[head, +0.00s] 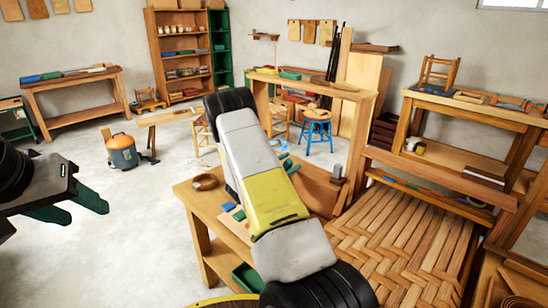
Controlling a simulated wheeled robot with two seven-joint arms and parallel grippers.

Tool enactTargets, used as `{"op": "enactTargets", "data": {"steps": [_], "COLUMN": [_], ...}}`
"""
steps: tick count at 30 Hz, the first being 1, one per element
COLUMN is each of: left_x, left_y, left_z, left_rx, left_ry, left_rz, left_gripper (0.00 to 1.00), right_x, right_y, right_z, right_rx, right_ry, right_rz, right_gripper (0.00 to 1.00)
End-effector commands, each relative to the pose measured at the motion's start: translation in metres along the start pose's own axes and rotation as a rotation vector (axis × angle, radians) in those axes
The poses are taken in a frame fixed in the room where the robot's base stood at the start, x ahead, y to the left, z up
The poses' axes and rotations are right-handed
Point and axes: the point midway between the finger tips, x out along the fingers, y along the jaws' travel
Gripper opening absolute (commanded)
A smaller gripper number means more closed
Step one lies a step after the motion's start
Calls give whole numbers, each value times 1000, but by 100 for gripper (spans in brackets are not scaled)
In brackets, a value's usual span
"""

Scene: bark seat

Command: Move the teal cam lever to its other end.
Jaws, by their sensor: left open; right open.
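My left gripper (72,208) is at the left edge, with two dark green fingers spread apart and nothing between them, well away from the bench. My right arm crosses the middle of the view and covers much of the workbench (208,248). Two green fingertips of my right gripper (287,156) show past the arm's right side, apart, over the bench's far part; the rest is hidden. A small teal piece (239,215) lies on the bench left of the arm, beside a blue piece (228,207). I cannot tell whether it is the cam lever; no lever is clearly visible.
A brown ring-shaped roll (205,182) lies on the bench's left part; a grey block (338,171) stands at its right. A woven seat (400,240) is close on the right. A blue stool (317,129) stands behind. Open floor (120,220) lies left of the bench.

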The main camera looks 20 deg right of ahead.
Motion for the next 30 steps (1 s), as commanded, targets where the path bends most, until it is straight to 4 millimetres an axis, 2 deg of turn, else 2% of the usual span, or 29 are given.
{"op": "enactTargets", "data": {"steps": [3,6,16,24,30], "left_x": [0,0,0,0,0], "left_y": [0,0,0,0,0], "left_z": [0,0,0,0,0], "left_rx": [0,0,0,0,0], "left_ry": [0,0,0,0,0], "left_rz": [0,0,0,0,0], "left_gripper": [49,49,49,49,49], "right_x": [17,25,29,29,28], "right_y": [-1,0,0,0,0], "right_z": [0,0,0,0,0], "right_rx": [0,-1,-1,-1,-1], "right_ry": [0,0,1,1,1], "right_rz": [-2,0,0,0,0], "right_gripper": [51,51,51,0,0]}}
